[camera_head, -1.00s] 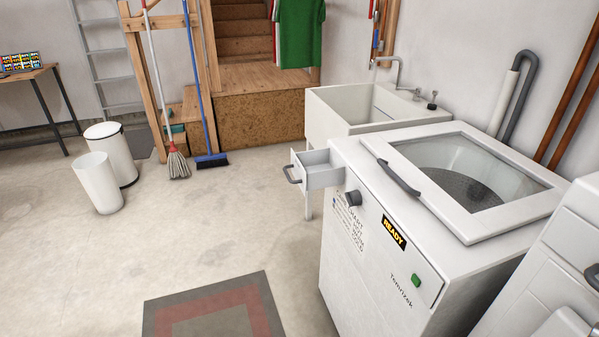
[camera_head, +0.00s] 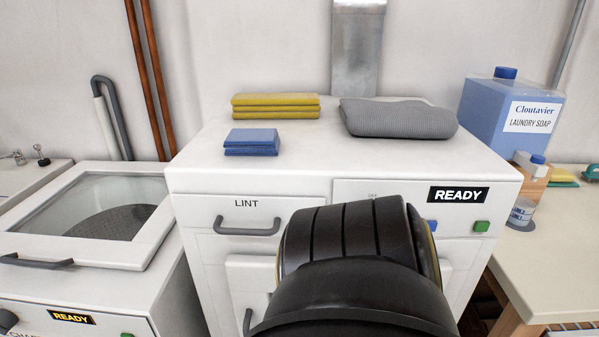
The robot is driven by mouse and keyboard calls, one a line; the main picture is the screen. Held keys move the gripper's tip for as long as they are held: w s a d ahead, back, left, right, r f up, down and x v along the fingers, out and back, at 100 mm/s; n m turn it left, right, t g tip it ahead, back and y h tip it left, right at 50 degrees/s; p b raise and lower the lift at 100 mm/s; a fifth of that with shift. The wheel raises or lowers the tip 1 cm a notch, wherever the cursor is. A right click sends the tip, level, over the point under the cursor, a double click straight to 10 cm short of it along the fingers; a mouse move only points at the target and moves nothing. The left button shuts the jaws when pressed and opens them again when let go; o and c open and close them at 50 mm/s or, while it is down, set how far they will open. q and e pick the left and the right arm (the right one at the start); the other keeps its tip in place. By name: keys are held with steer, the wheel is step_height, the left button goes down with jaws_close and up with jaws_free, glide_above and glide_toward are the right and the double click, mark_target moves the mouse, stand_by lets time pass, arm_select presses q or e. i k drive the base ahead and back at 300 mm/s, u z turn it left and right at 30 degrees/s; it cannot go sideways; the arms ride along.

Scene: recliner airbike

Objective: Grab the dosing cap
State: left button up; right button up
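A small clear cup with markings and blue-tinted contents (camera_head: 522,211), which looks like the dosing cap, stands at the left edge of the counter on the right. It is just below the large blue jug labelled laundry soap (camera_head: 490,105), which has a blue cap (camera_head: 506,72) on top. A smaller blue cap (camera_head: 537,159) shows beside the jug, above a brown block. A black arm part of mine fills the lower middle, in front of the dryer. Neither gripper's fingers show.
The white dryer (camera_head: 190,185) holds folded yellow cloths (camera_head: 276,106), blue cloths (camera_head: 252,142) and a grey folded towel (camera_head: 398,118). The washer (camera_head: 165,225) is at left. The counter (camera_head: 560,260) at right is mostly bare, with sponges (camera_head: 563,178) at the back.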

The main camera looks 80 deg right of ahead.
mark_target(522, 212)
steer(key=z, duration=4)
